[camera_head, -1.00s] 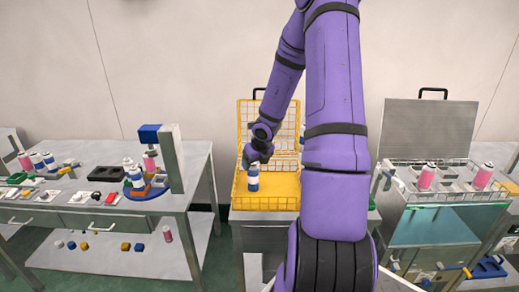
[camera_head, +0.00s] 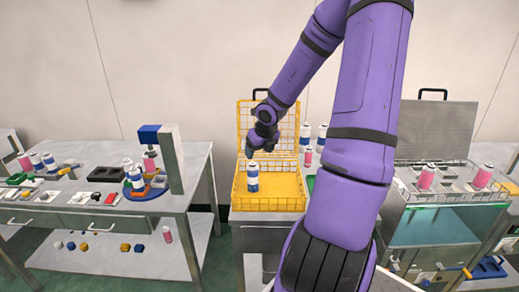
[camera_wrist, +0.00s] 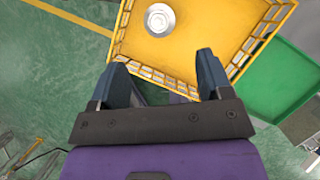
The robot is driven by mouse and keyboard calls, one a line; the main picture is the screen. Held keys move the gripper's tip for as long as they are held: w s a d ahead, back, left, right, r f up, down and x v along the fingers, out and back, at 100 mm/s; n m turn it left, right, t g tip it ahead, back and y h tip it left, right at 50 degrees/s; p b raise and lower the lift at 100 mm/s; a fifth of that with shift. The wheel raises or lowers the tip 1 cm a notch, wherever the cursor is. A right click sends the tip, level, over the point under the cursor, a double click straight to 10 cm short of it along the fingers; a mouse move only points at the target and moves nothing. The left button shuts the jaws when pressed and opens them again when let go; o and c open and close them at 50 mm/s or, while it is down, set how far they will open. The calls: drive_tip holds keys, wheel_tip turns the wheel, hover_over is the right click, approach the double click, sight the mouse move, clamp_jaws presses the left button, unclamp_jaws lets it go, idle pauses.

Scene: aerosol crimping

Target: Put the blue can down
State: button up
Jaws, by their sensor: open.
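The blue can (camera_head: 252,178), with a white band and a pale top, stands upright in the yellow wire basket (camera_head: 272,208), near its left side. In the wrist view the can (camera_wrist: 160,18) shows from above, its round silver top on the yellow basket floor (camera_wrist: 195,45). My gripper (camera_head: 262,145) is above the can and apart from it. In the wrist view my gripper (camera_wrist: 156,72) has its two fingers wide apart with nothing between them, and the can lies beyond the fingertips.
A green tray (camera_wrist: 282,82) is beside the basket. The left bench (camera_head: 100,212) carries cans and a blue-and-grey press (camera_head: 165,155). White and pink cans (camera_head: 307,157) stand behind my arm. An open-lidded tank (camera_head: 445,215) with pink cans is at the right.

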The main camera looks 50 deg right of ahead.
drive_tip(key=w+a+r+n+t, duration=0.3)
drive_tip(key=w+a+r+n, duration=0.3)
drive_tip(key=a+r+n, duration=0.45)
drive_tip(key=s+a+r+n+t+y, duration=0.1)
drive_tip(key=a+r+n, duration=0.3)
drive_tip(key=a+n, duration=0.2)
drive_tip(key=s+a+r+n+y, duration=0.1)
drive_tip(key=s+a+r+n, duration=0.15)
drive_tip(key=a+n, duration=0.35)
drive_tip(key=s+a+r+n+g+y, duration=0.1)
drive_tip(key=s+a+r+n, duration=0.5)
drive_tip(key=s+a+n, duration=0.25)
drive_tip(key=s+d+r+n+g+h, duration=0.1)
drive_tip(key=s+d+n+g, duration=0.1)
drive_tip(key=s+n, duration=0.6)
drive_tip(key=s, duration=0.5)
drive_tip(key=shift+s+r+h, duration=0.25)
drive_tip(key=shift+s+h, duration=0.1)
drive_tip(key=shift+h, duration=0.05)
